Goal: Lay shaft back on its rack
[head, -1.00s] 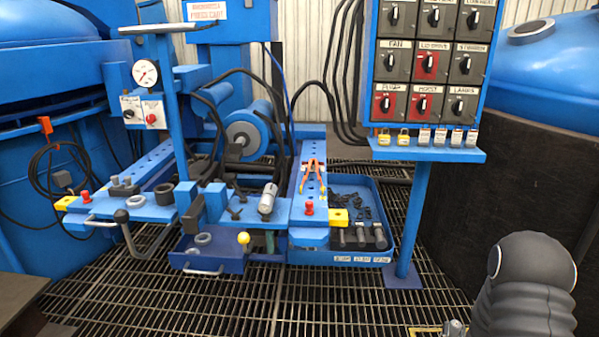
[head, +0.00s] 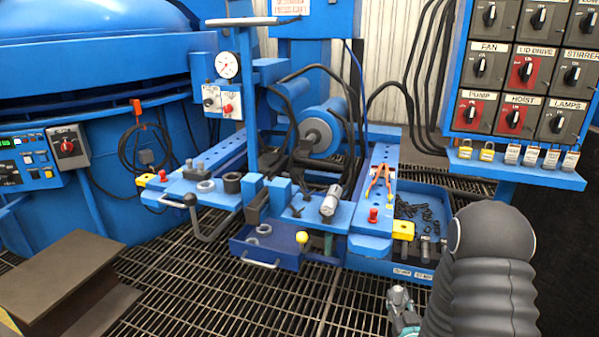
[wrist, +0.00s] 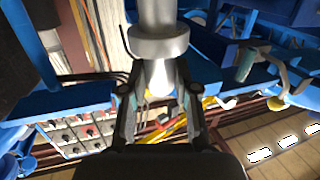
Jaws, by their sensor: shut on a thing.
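In the wrist view my gripper (wrist: 158,98) is shut on a pale grey shaft (wrist: 157,15). The shaft has a wider collar (wrist: 158,43) just ahead of the fingers and a rounded end between them. Its far end runs out of the top of the picture. In the head view my dark arm cover fills the lower right, with a small grey and teal part beside it at the bottom edge. The shaft cannot be made out there. I cannot tell which structure is the shaft's rack.
A switch panel (head: 522,70) is at right. A brown block (head: 62,272) stands at lower left. Grated floor (head: 225,295) is open before the bench.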

